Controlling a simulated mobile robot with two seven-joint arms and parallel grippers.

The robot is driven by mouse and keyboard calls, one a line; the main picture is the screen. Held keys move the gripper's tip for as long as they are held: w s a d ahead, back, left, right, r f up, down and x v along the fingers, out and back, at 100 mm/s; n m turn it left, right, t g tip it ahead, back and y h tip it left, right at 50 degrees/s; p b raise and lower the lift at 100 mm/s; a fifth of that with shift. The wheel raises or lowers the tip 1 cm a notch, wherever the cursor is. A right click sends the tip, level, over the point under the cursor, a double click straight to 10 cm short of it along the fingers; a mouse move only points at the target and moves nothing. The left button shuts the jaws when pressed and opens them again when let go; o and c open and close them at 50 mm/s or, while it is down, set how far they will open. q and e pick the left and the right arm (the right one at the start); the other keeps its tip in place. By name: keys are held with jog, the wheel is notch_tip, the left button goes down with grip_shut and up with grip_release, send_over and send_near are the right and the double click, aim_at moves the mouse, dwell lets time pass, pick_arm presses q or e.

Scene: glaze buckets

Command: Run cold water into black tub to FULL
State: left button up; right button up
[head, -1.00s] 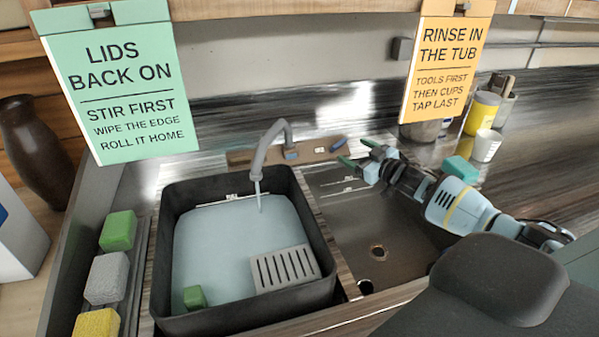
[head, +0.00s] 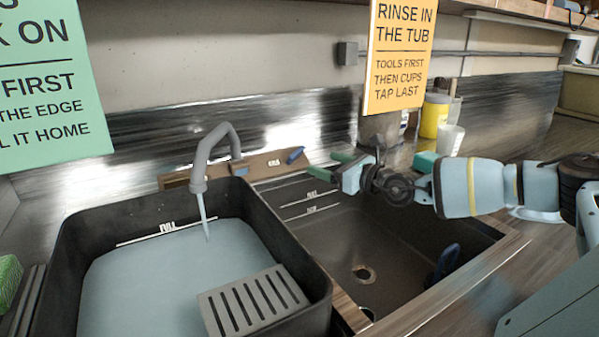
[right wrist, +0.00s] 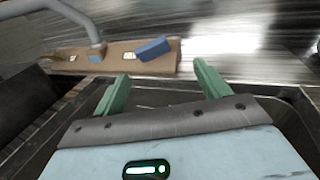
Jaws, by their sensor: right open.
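The black tub (head: 293,243) holds pale blue water (head: 150,285). The water surface lies just below the FULL line (head: 167,228) on the tub's back wall. The grey tap (head: 203,160) runs a thin stream into it. A blue lever (head: 295,155) sits on the brown tap ledge beside a label that seems to read COLD; the lever also shows in the right wrist view (right wrist: 153,48). My right gripper (head: 344,166) is open and empty, over the sink's back edge, right of the lever and apart from it. Its green fingers (right wrist: 160,86) point towards the ledge. My left gripper is out of view.
A slotted grey block (head: 252,300) sits in the tub's front right. The sink basin (head: 350,240) beside the tub has a drain and a dark blue curved thing (head: 446,263) at its right. A yellow container (head: 434,115) and white cup (head: 450,139) stand behind my right arm.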

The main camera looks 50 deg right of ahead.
aim_at(299, 154)
jog(key=shift+w+a+r+n+y, duration=0.1)
jog(key=shift+w+a+n, duration=0.1)
jog(key=shift+w+n, duration=0.45)
jog(key=shift+w+a+r+n+y, duration=0.15)
jog(key=shift+w+a+n, duration=0.15)
jog(key=shift+w, duration=0.7)
jog(key=shift+w+a+r+n+y, duration=0.15)
jog(key=shift+w+n, duration=0.3)
jog(key=shift+w, duration=0.4)
jog(key=shift+w+f, duration=0.15)
jog(key=shift+w, duration=1)
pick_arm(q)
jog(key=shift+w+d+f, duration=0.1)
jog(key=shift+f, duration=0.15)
pick_arm(e)
jog(key=shift+c, duration=0.2)
